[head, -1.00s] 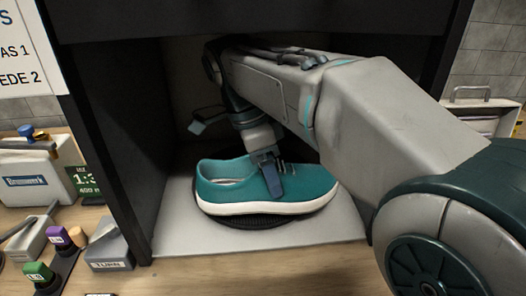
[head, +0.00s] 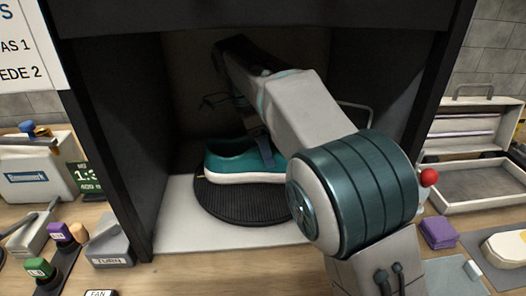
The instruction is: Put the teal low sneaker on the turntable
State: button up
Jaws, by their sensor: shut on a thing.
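The teal low sneaker (head: 225,160), with a white sole, is inside the dark booth, over the back part of the turntable (head: 238,207). Its toe end is hidden behind my arm. The turntable is a black ribbed disc on a pale floor panel. My gripper (head: 268,158) is at the sneaker's upper near its middle, shut on it, with one dark finger showing on the near side. Whether the sole touches the disc or hovers just above it, I cannot tell.
The booth's dark left wall (head: 115,150) and right post stand close around my arm. A lever box (head: 108,243) and coloured bottles (head: 40,268) are at the left. An open case (head: 480,185) and a purple block (head: 438,232) are at the right.

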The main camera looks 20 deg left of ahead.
jog(key=shift+f, duration=0.25)
jog(key=o, duration=1.2)
jog(key=p+v, duration=0.3)
jog(key=v, duration=0.4)
jog(key=shift+a+r+p, duration=0.1)
jog(key=shift+r+p, duration=0.25)
